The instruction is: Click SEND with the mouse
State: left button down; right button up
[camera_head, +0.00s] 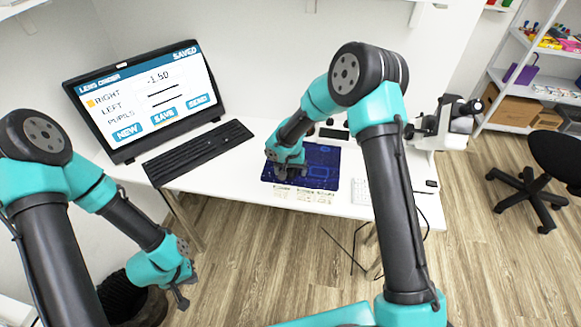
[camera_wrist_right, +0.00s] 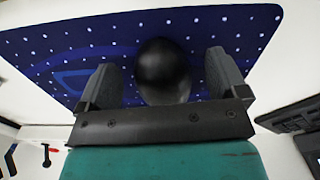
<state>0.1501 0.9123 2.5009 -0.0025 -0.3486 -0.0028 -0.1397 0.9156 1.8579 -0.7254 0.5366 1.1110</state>
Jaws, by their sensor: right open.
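The monitor (camera_head: 145,98) stands at the back left. Its screen reads LENS ORDER, with RIGHT, LEFT and PUPILS rows, "-1.50" and SAVED at the top right. The NEW, SAVE and SEND (camera_head: 198,101) buttons line the bottom; I cannot make out a cursor. The black mouse (camera_wrist_right: 163,70) lies on the blue dotted mouse pad (camera_head: 325,165), between the fingers of my right gripper (camera_wrist_right: 165,82). The gripper is open around it; in the head view my right gripper (camera_head: 290,171) hides the mouse. My left gripper (camera_head: 181,294) hangs off the table's front edge, jaw gap unclear.
A black keyboard (camera_head: 198,151) lies in front of the monitor. A small white keypad (camera_head: 361,191) sits right of the pad, and a white-and-black instrument (camera_head: 450,120) stands at the table's right. A dark bin (camera_head: 135,303) is below my left arm.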

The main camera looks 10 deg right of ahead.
jog(key=shift+c, duration=0.3)
jog(key=c, duration=1)
jog(key=shift+d, duration=0.1)
jog(key=shift+s+d, duration=0.25)
jog(key=shift+d, duration=0.45)
jog(key=shift+s+d, duration=0.2)
jog(key=shift+d, duration=0.55)
jog(key=shift+s+d, duration=0.25)
jog(key=shift+d, duration=0.45)
jog(key=o, duration=1.1)
jog(key=shift+c, duration=0.2)
jog(key=shift+r, duration=0.1)
